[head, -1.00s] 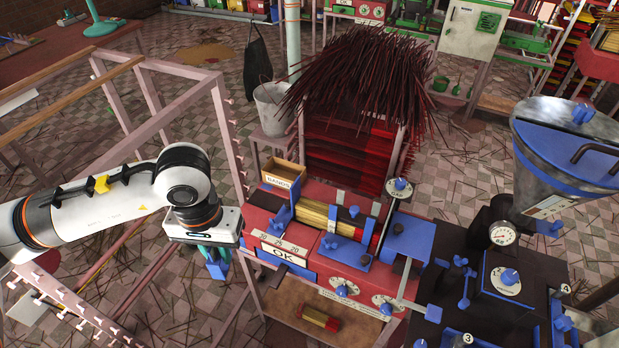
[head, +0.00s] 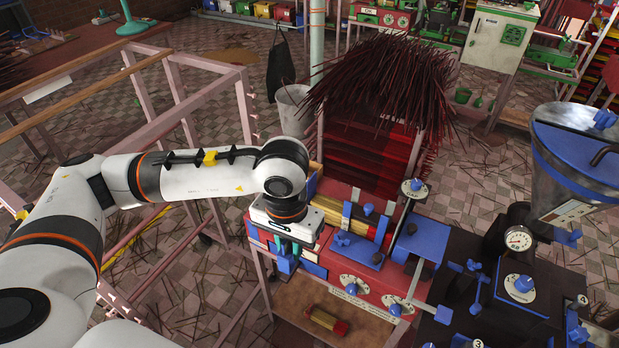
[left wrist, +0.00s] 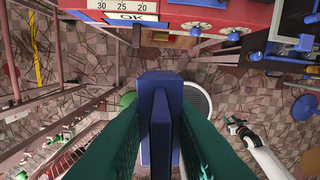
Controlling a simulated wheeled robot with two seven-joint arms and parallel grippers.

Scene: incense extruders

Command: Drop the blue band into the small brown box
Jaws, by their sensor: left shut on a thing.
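My left gripper (head: 288,252) is in front of the left end of the red machine, below the level of the small brown box. Its teal fingers are shut on the blue band (left wrist: 158,115), which looks like a thick blue block in the left wrist view. The band also shows just below the fingers in the head view (head: 286,266). The small brown box (head: 316,168) is on the machine's left end at the back. My wrist hides most of it, and only a tan sliver shows.
The red machine (head: 375,284) has blue guides and dials along its top. A stack of dark incense sticks (head: 380,85) rises behind it. A pink frame (head: 190,105) stands to the left, and a white bucket (head: 294,112) is behind the box.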

